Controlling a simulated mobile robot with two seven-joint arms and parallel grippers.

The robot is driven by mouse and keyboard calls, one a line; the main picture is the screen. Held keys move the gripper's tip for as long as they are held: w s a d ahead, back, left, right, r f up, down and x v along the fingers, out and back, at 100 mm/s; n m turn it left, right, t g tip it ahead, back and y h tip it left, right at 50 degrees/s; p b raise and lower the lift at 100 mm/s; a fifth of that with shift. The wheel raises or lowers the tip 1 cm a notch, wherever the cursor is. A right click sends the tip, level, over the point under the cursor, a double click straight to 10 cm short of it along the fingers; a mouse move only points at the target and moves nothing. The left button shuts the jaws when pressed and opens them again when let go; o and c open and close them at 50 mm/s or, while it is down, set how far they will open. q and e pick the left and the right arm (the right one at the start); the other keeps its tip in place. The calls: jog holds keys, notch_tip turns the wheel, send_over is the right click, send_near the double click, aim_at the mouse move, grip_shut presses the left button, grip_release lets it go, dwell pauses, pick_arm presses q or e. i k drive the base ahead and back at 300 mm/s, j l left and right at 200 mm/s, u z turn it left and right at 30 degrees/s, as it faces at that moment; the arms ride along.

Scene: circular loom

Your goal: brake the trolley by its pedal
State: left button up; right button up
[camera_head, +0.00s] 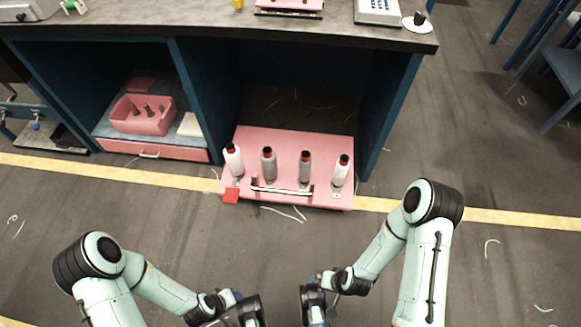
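The trolley (283,144) is a low pink platform partly under the dark workbench, its near edge out past the yellow floor line. Several white and grey bobbins with red tops stand in a row on it. A metal bar handle (281,191) runs along its front. A red pedal (231,196) sticks out at its front left corner. My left gripper (250,312) and my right gripper (313,305) are low in the picture, on the near side of the trolley and apart from it. Their fingertips are not clear, so I cannot tell whether they are open or shut.
The workbench (215,35) has a blue frame, with side panels left and right of the trolley bay. A shelf at left holds a pink bin (143,115) above a pink drawer (152,149). Blue stools stand at far right. The floor before the trolley is clear except loose threads.

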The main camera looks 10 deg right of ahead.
aim_at(231, 194)
jog(key=i+j, duration=0.1)
jog(key=i, duration=0.45)
jog(key=i+j+u, duration=0.1)
jog(key=i, duration=0.45)
